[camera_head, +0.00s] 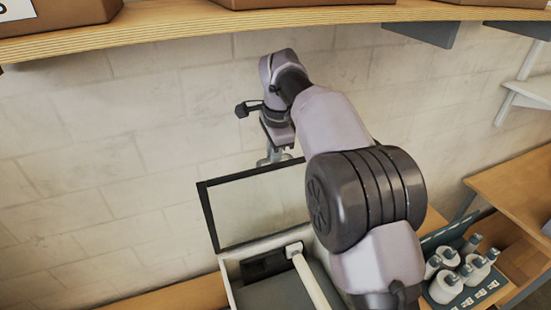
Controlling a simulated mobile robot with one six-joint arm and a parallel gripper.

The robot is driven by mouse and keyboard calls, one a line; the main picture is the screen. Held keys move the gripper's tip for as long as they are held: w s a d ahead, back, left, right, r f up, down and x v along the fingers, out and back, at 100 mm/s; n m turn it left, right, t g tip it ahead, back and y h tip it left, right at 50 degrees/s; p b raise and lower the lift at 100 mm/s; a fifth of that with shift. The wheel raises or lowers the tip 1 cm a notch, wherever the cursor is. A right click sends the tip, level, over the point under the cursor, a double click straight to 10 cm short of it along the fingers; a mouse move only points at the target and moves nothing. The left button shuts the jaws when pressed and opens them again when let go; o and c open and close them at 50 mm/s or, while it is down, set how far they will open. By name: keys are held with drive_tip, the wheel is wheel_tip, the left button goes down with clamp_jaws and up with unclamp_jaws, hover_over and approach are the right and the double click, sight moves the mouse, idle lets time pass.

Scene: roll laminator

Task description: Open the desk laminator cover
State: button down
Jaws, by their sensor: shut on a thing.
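The desk laminator (282,292) stands on a wooden bench in the lower middle of the head view. Its dark-framed, see-through cover (242,212) is raised and stands steeply tilted at the back of the body. The inside shows, with a pale roller (310,280) and dark parts. My gripper (273,158) is at the cover's top edge and is shut on it. The fingertips are small and partly hidden. My arm hides the right part of the cover and of the laminator.
A wooden shelf (200,28) with cardboard boxes runs above my arm. A pale block wall (70,165) is close behind the cover. At the right, a dark tray (482,291) holds several white bottles beside a wooden table (515,190). Open space lies left of the cover.

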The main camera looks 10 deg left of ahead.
drive_tip(key=shift+f, duration=0.1)
drive_tip(key=c, duration=1.5)
unclamp_jaws()
drive_tip(key=shift+o, duration=0.2)
drive_tip(key=shift+w+a, duration=0.1)
drive_tip(key=shift+a, duration=0.05)
